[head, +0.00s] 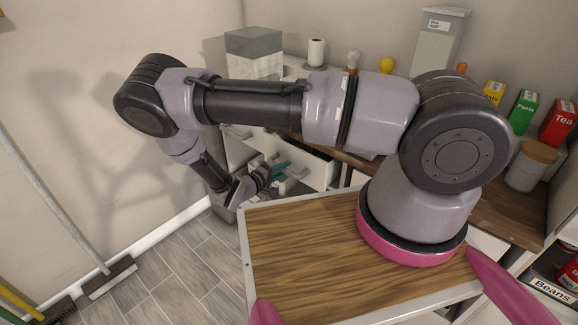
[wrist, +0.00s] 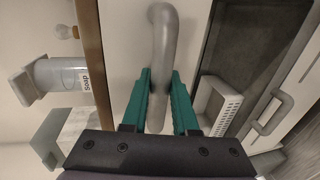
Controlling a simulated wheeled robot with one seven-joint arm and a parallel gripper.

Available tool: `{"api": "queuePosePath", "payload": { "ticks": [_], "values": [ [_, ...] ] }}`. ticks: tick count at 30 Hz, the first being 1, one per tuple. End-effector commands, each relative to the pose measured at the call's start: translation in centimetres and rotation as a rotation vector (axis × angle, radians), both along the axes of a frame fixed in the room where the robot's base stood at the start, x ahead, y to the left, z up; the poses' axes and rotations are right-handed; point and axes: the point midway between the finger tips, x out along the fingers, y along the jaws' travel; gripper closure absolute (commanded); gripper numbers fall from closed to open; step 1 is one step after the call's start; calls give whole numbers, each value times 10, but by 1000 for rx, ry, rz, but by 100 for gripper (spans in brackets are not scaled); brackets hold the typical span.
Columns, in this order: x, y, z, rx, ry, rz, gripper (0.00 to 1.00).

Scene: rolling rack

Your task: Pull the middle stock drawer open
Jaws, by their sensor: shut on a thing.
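My gripper (wrist: 164,92) has its teal fingers on either side of a grey bar handle (wrist: 163,45) on a pale drawer front (wrist: 126,40), shut on it. The wrist view is turned sideways, with the brown worktop edge at left. In the head view my gripper (head: 280,170) is low beside the white drawers (head: 318,172) under the worktop. My arm and the small scale hide much there, and I cannot tell which drawer the held handle belongs to, or how far it stands out.
Another grey handle (wrist: 268,112) and a white slotted basket (wrist: 218,105) by a dark recess lie right of my gripper. A soap dispenser (wrist: 62,75) stands on the worktop. A wooden-topped surface (head: 310,250) is in front. A broom (head: 108,275) leans left; the floor (head: 190,265) there is clear.

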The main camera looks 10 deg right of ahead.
Motion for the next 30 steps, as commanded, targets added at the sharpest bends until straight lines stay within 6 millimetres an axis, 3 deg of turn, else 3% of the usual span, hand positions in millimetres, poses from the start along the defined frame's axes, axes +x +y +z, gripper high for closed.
{"api": "queuePosePath", "payload": {
  "ticks": [15,21,30],
  "values": [
    [-71,99,-1,4,2,5,100],
    [-87,121,-1,3,1,3,100],
    [-96,133,-1,2,2,1,100]
  ]
}}
